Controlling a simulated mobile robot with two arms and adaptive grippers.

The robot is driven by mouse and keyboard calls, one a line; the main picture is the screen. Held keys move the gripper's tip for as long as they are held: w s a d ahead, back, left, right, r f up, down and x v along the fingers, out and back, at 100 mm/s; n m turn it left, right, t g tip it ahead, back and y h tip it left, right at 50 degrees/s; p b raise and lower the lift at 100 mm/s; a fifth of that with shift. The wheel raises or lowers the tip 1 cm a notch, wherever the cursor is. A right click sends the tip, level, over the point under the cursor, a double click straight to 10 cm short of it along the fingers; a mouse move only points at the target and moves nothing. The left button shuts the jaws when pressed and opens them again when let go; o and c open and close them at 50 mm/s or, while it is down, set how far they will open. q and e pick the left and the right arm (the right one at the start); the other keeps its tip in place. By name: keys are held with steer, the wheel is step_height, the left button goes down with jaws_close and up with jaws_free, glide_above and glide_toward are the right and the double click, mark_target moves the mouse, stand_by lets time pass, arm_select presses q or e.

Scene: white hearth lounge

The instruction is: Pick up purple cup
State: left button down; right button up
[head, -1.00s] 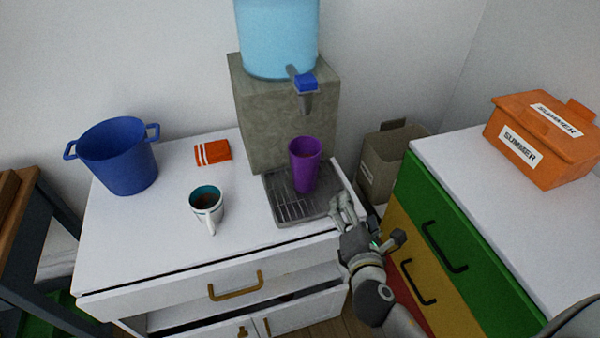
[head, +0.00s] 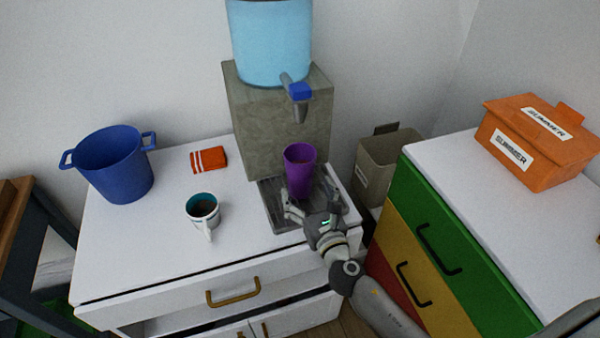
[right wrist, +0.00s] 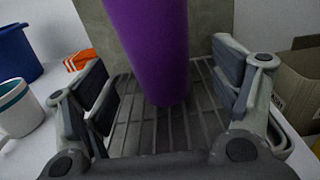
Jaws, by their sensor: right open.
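The purple cup (head: 299,170) stands upright on the grey drip tray (head: 270,209) of the water dispenser. In the right wrist view the purple cup (right wrist: 152,45) rises between the two spread fingers, with its top out of frame. My right gripper (head: 311,203) is open at the front of the cup. In the right wrist view my right gripper (right wrist: 165,95) has a finger on each side of the cup, with gaps showing between. My left gripper is not in view.
The dispenser (head: 275,115) stands behind the cup, its spout above.

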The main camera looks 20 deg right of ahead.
mark_target(304, 184)
steer(key=w, duration=0.2)
steer(key=w+r+p, duration=0.1)
steer(key=w, duration=0.1)
steer(key=shift+w+a, duration=0.1)
steer(key=shift+w, duration=0.5)
steer(key=c, duration=1.3)
steer(key=shift+r, duration=0.1)
